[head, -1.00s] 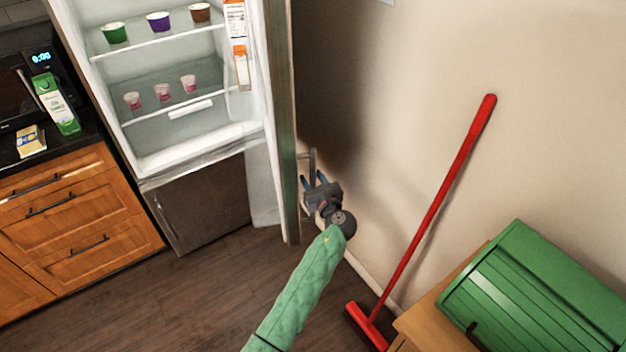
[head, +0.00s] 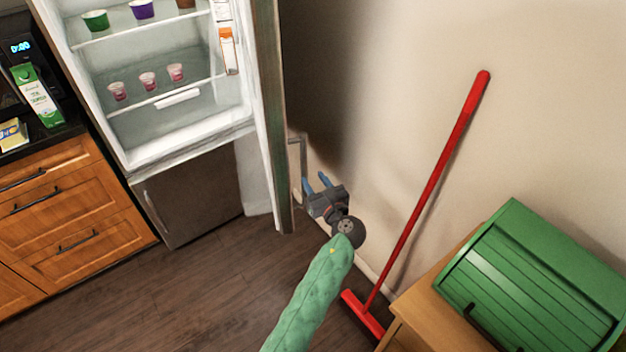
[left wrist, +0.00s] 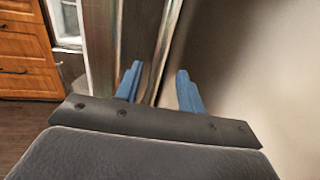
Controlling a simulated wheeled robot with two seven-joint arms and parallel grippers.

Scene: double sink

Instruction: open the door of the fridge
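The fridge (head: 160,150) stands at the upper left in the head view. Its upper door (head: 270,110) is swung wide open, showing the lit shelves, and stands near the wall. A metal bar handle (head: 303,160) is on the door's outer face. My left gripper (head: 315,180) is open and empty beside the handle's lower end, on the wall side of the door. In the left wrist view its two blue fingers (left wrist: 159,75) are apart, and the handle bar (left wrist: 166,45) shows between them without being clamped. My right gripper is not in view.
A red broom (head: 425,190) leans on the wall at the right. A green bread box (head: 540,270) sits on a wooden stand (head: 425,310). Wooden drawers (head: 60,215) stand left of the fridge. The dark floor (head: 210,290) in front is clear.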

